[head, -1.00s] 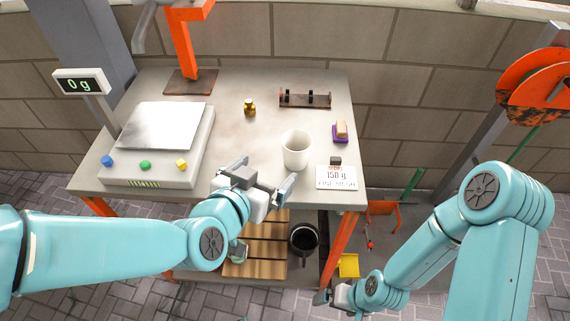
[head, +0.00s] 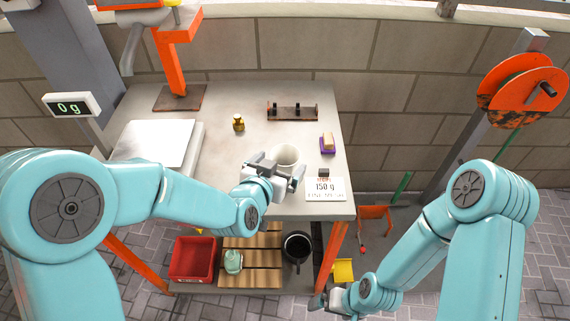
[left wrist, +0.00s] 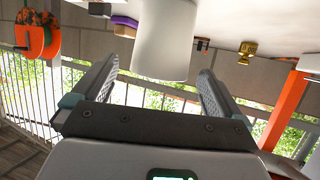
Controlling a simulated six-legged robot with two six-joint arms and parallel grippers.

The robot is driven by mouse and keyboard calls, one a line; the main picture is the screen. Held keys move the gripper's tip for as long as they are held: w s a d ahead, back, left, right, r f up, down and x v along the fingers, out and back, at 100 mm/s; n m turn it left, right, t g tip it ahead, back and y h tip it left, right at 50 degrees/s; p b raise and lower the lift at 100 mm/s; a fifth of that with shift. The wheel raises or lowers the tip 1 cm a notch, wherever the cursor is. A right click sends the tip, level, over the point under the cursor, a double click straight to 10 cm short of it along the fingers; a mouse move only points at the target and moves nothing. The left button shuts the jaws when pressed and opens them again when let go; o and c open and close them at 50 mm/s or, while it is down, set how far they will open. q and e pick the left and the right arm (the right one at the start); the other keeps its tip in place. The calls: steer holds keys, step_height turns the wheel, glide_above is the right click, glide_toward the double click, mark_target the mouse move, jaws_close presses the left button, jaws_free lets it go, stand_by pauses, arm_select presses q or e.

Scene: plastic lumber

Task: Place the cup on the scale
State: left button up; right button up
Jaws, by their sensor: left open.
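The white cup (head: 286,153) stands upright on the table near its front right. My left gripper (head: 278,172) is open at the cup's near side. In the left wrist view the cup (left wrist: 162,35) shows upside down, ahead of and between the open fingers of the left gripper (left wrist: 158,75), with gaps on both sides. The scale (head: 155,142) has a bare plate and stands at the table's left, partly hidden by my left arm. Its display (head: 70,105) reads 0 g. My right gripper (head: 325,300) hangs low in front of the table; its jaws are too small to read.
A card reading 150 g (head: 325,189) lies right of the cup, with a small dark block above it. The table between scale and cup is largely clear.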

mark_target(290, 155)
arm_select(q)
steer(key=x, duration=0.2)
steer(key=p+x, duration=0.1)
steer(key=x, duration=0.1)
steer(key=shift+w+f, duration=0.2)
steer(key=shift+f, duration=0.2)
steer(key=c, duration=1.1)
